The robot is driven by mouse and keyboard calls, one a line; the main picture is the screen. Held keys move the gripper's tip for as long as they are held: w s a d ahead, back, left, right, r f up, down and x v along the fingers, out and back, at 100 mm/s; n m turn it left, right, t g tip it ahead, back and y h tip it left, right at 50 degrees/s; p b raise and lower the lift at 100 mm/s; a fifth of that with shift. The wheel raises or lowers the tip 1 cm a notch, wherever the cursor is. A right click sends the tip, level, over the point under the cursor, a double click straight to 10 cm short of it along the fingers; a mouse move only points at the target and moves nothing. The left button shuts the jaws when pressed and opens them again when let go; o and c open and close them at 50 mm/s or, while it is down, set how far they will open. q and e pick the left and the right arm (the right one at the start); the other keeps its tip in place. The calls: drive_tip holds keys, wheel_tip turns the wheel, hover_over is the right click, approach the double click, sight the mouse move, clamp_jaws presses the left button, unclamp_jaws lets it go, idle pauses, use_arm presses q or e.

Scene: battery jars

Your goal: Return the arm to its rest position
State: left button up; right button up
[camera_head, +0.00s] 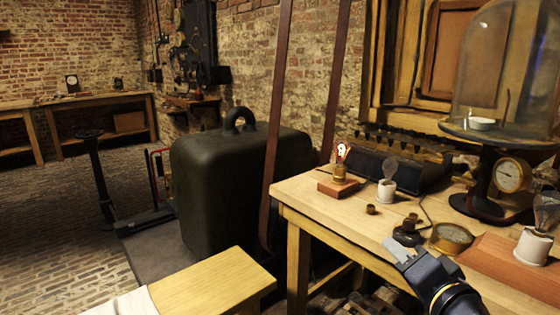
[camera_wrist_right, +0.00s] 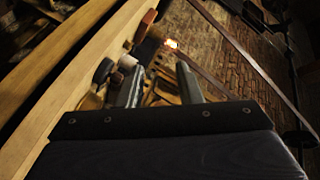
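My right gripper (camera_head: 398,250) reaches in from the lower right of the head view, at the front edge of the wooden worktable (camera_head: 330,215). In the right wrist view its two fingers (camera_wrist_right: 159,75) stand apart, with nothing held between them. Beyond them, a lit bulb (camera_wrist_right: 170,44) glows. My left gripper and arm are not in the head view.
The table holds a lit bulb on a wooden block (camera_head: 338,188), a white lamp socket (camera_head: 386,190), a brass dial (camera_head: 451,238) and a glass bell jar (camera_head: 505,70). A lower bench (camera_head: 215,285) stands front left. Open brick floor (camera_head: 50,225) lies further left.

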drive_tip(key=s+f+n+g, duration=0.7)
drive_tip(key=s+f+g, duration=0.4)
drive_tip(key=s+f, duration=0.8)
wheel_tip(320, 180, up, 28)
drive_tip(key=y+p, duration=0.1)
drive_tip(key=p, duration=2.6)
drive_tip(key=shift+d+r+p, duration=0.2)
drive_tip(key=shift+p, duration=0.2)
